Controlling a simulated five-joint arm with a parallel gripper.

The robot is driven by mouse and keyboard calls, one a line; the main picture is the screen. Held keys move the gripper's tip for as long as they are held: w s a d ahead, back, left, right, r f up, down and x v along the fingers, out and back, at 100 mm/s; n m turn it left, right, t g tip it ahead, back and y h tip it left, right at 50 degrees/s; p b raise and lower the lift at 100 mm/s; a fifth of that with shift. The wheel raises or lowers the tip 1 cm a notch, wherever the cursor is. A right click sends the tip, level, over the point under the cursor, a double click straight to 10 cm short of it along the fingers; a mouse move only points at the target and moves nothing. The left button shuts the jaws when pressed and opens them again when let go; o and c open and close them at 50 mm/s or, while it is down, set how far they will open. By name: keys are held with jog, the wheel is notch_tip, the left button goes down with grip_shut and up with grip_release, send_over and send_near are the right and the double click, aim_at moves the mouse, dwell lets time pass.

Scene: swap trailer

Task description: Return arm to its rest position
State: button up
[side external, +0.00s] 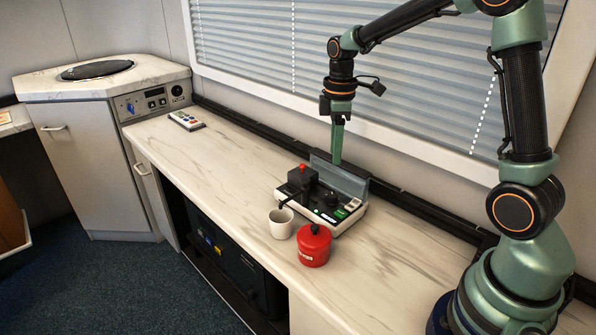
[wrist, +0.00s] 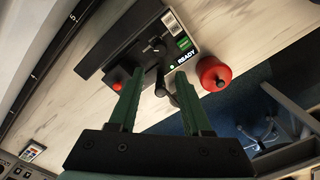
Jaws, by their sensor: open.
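My gripper (side external: 337,160) points down over the back of the control box in the side view. It holds nothing. In the wrist view its two green fingers (wrist: 160,76) stand apart with a clear gap between them. The control box (side external: 347,211) sits on the worktop, with a raised grey back panel, a black block with a red knob and a black lever. In the wrist view the box (wrist: 130,45) shows a lit green label and the word READY. I cannot tell the exact height of the fingertips above the box.
A white mug (side external: 281,224) and a red lidded canister (side external: 314,246) stand in front of the box; the canister also shows in the wrist view (wrist: 214,75). A remote-like keypad (side external: 186,120) lies far left. The worktop (side external: 225,165) between is clear. A blinded window is behind.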

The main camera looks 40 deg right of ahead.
jog(key=s+a+r+m+t, duration=0.2)
jog(key=s+a+r+m, duration=0.2)
jog(key=s, duration=0.2)
jog(key=s+a+r+m+t, duration=0.3)
jog(key=s+a+r+m, duration=0.1)
jog(key=s+m, duration=0.1)
jog(key=shift+s+a+t, duration=0.3)
jog(key=shift+s, duration=0.45)
